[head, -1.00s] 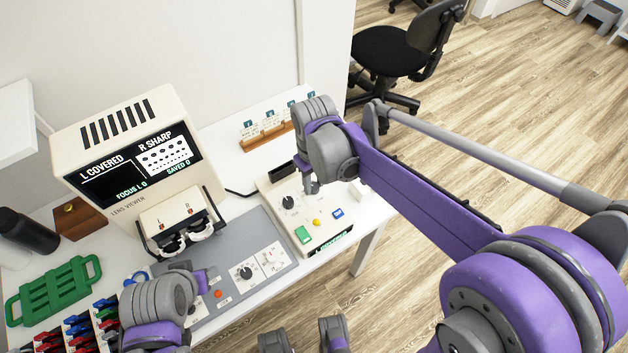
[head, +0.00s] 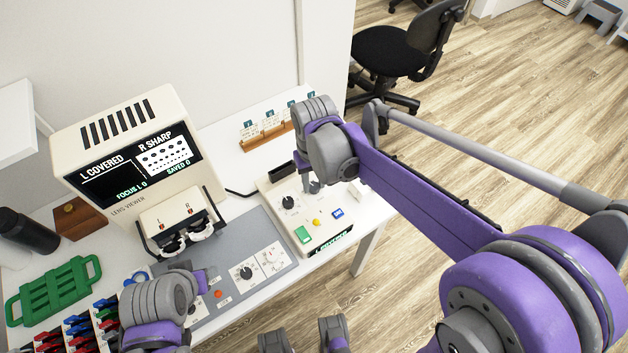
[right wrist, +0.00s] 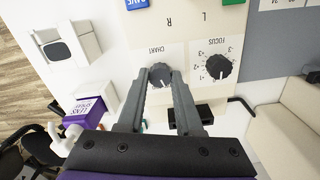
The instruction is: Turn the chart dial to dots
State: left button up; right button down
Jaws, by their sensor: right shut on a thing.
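The chart dial (right wrist: 161,76) is a dark round knob under the word CHART on the cream control box (head: 327,236). My right gripper (right wrist: 160,79) is shut on it, one finger on each side, in the right wrist view. In the head view my right gripper (head: 312,187) comes down on the box and mostly hides the dial. The lens viewer's screen (head: 166,155) shows rows of black dots on white under R SHARP; its left half is dark under L COVERED. My left gripper (head: 203,280) is low on the left; its jaws are unclear.
The focus dial (right wrist: 215,68) is beside the chart dial. The box also has green (head: 302,234), yellow (head: 316,222) and blue (head: 337,213) buttons. A grey panel (head: 222,262) with another dial lies left of it. A green tray (head: 55,290) and a wooden card holder (head: 266,140) stand nearby.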

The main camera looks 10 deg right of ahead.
aim_at(314, 186)
jog(key=c, duration=0.6)
grip_release()
pick_arm(q)
jog(key=shift+w+r+p, duration=0.1)
jog(key=shift+r+p, duration=0.4)
jog(key=shift+r, duration=0.05)
pick_arm(e)
notch_tip(314, 186, up, 11)
jog(key=shift+f, duration=0.1)
pick_arm(q)
jog(key=shift+w+r+p, duration=0.15)
jog(key=shift+r+p, duration=0.4)
jog(key=shift+r, duration=0.1)
jog(key=shift+w+r+p, duration=0.15)
jog(key=shift+r+p, duration=0.35)
jog(key=shift+r, duration=0.1)
jog(key=shift+w+r+p, duration=0.2)
jog(key=shift+r+p, duration=0.35)
jog(key=shift+r, duration=0.15)
pick_arm(e)
jog(key=s+d+f+t, duration=0.1)
jog(key=s+d+f, duration=0.1)
jog(key=s, duration=0.3)
jog(key=s+d+f+t, duration=0.2)
jog(key=s, duration=0.2)
jog(key=s+d+f+m+t, duration=0.1)
jog(key=s+d+f+t, duration=0.1)
jog(key=s, duration=0.3)
jog(key=shift+s+d, duration=0.3)
jog(key=shift+d, duration=0.3)
